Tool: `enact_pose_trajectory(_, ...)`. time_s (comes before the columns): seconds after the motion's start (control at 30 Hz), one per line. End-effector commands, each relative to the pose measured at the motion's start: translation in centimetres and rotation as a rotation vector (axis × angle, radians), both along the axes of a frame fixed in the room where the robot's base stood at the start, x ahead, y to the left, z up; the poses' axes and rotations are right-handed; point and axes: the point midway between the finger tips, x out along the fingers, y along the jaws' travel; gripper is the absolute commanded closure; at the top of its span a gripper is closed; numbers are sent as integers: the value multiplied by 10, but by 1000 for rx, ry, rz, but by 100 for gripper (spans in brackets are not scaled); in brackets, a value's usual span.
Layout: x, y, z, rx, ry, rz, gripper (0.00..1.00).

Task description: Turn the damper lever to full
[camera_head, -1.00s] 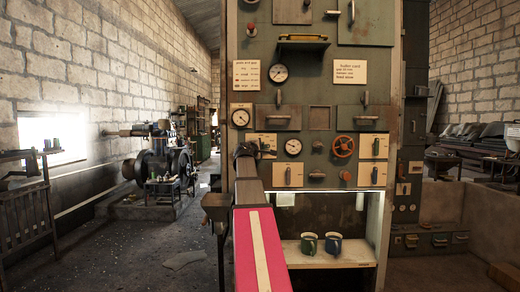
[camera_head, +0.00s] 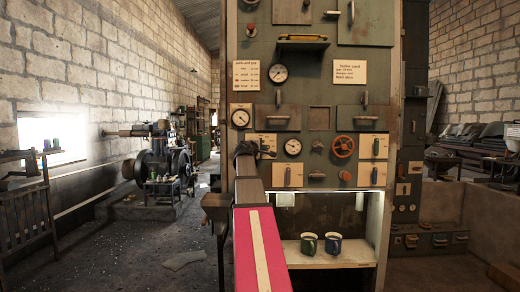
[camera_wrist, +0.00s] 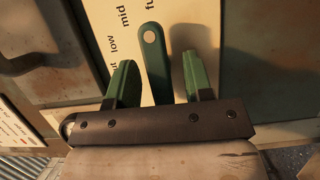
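The damper lever (camera_wrist: 154,60) is a dark green bar with a pale disc near its rounded upper end in the wrist view. It lies over a cream label plate (camera_wrist: 100,20) with the printed words "low" and "mid", and a partly cut-off word beginning "fu" at the top edge. My gripper (camera_wrist: 159,66) has its two green fingers apart, one on each side of the lever, with gaps visible on both sides. The lever's lower end is hidden behind the gripper body. In the head view, my gripper (camera_head: 245,152) is at the panel's left edge, partly covering the plate (camera_head: 268,139).
The green panel holds gauges (camera_head: 293,146), a red handwheel (camera_head: 343,147) and several other levers on plates (camera_head: 288,175). Two mugs (camera_head: 333,244) stand on the shelf (camera_head: 350,258) below. A dark metal handle (camera_wrist: 25,60) is at the left in the wrist view.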

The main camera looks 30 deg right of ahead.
Motion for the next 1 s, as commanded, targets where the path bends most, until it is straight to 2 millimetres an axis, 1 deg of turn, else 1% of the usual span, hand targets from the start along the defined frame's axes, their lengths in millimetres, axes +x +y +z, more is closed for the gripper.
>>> enact_pose_trajectory(0.17,-1,2,0,-1,-1,1,53)
enact_pose_trajectory(0.33,-9,12,0,-1,-1,2,53)
enact_pose_trajectory(0.47,-21,28,-1,-1,-1,3,53)
enact_pose_trajectory(0.7,-48,65,0,0,-1,3,53)
enact_pose_trajectory(0.8,-57,77,0,-1,-1,1,53)
enact_pose_trajectory(0.9,-62,85,0,-1,-1,1,53)
enact_pose_trajectory(1.0,-64,88,0,0,0,0,53)
